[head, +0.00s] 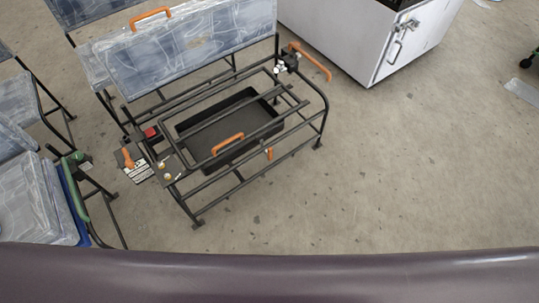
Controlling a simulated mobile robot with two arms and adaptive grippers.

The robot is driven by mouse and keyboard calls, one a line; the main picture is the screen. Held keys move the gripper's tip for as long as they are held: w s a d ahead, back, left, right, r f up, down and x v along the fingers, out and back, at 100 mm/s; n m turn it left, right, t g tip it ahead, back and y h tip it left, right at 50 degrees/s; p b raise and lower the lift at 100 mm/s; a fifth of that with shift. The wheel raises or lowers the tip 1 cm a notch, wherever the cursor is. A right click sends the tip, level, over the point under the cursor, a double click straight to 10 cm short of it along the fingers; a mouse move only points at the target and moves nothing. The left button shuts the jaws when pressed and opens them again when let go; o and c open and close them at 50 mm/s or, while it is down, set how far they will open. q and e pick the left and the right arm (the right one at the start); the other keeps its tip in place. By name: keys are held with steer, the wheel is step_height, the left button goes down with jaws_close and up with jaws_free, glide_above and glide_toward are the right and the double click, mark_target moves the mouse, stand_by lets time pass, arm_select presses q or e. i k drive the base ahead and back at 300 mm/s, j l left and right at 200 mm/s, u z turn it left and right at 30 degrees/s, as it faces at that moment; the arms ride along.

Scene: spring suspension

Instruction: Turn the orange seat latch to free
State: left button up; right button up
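A black tubular frame (240,181) stands on the floor with a dark tray (247,106) inside it. Several orange parts show on or near it, and I cannot tell which is the seat latch. An orange lever (127,157) sits by a labelled plate at the frame's left. A small orange piece (268,153) is on the front rail. An orange handle (227,143) is at the tray's front edge. A long orange bar (311,62) juts out at the right. An orange handle (151,18) tops the clear-covered panel (190,48). Neither gripper is in view.
A white cabinet (340,38) with a metal latch stands behind right. More frames with clear plastic covers (42,203) crowd the left. A dark maroon rounded surface (270,275) spans the bottom edge. The concrete floor (420,170) to the right is mostly clear.

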mark_target(268, 152)
steer(key=u, duration=0.3)
steer(key=i+l+u, duration=0.15)
steer(key=l+u, duration=1.2)
steer(key=l, duration=0.15)
